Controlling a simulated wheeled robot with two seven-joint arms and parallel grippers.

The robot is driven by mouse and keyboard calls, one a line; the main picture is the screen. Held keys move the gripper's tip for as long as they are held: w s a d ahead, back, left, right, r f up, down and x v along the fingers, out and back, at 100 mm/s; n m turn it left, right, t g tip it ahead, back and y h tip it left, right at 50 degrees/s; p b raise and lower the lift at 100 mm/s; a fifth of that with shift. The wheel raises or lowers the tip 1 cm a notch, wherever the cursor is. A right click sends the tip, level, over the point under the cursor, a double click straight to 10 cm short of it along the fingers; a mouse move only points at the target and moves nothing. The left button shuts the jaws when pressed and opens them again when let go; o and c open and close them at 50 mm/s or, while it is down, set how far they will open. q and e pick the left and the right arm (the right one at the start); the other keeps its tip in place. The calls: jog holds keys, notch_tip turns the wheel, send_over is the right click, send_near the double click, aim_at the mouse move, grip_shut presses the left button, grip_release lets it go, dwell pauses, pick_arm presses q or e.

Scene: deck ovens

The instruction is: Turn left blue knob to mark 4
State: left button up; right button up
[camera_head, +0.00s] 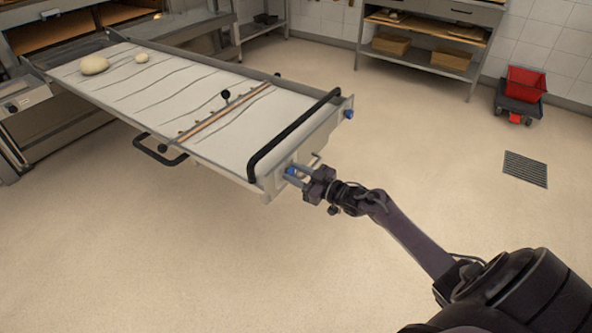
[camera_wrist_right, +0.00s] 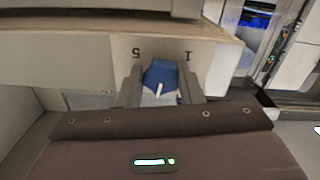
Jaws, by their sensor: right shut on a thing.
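The left blue knob (camera_head: 291,171) is at the near corner of the long loader's end plate. In the right wrist view the blue knob (camera_wrist_right: 160,76) has a white pointer line and sits below upside-down marks 5 and 1. My right gripper (camera_head: 295,173) reaches it from the right. Its two fingers (camera_wrist_right: 161,88) are on either side of the knob, shut on it. Mark 4 is not visible, and I cannot tell which mark the pointer is at. My left gripper is not in view.
The loader (camera_head: 215,80) carries a pale cloth with two dough pieces (camera_head: 95,65) at its far end. A black bar handle (camera_head: 293,135) runs along its near end. A second blue knob (camera_head: 349,114) is at the other corner. A red bin (camera_head: 526,82) stands far right. The floor is mostly clear.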

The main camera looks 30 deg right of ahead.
jog(key=m+p, duration=0.1)
jog(key=m, duration=0.3)
jog(key=shift+m+p, duration=0.3)
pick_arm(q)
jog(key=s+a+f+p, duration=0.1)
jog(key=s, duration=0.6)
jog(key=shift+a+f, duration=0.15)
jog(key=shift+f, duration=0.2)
pick_arm(e)
jog(key=shift+f+m, duration=0.2)
jog(key=shift+m, duration=2.5)
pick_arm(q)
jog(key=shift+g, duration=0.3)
pick_arm(e)
jog(key=o, duration=1)
jog(key=shift+r, duration=0.1)
pick_arm(q)
jog(key=shift+p, duration=0.3)
pick_arm(e)
jog(key=shift+s+d, duration=0.1)
jog(key=shift+s, duration=0.25)
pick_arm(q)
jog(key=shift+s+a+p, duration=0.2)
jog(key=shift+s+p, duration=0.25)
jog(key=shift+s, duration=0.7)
pick_arm(e)
jog(key=v, duration=0.7)
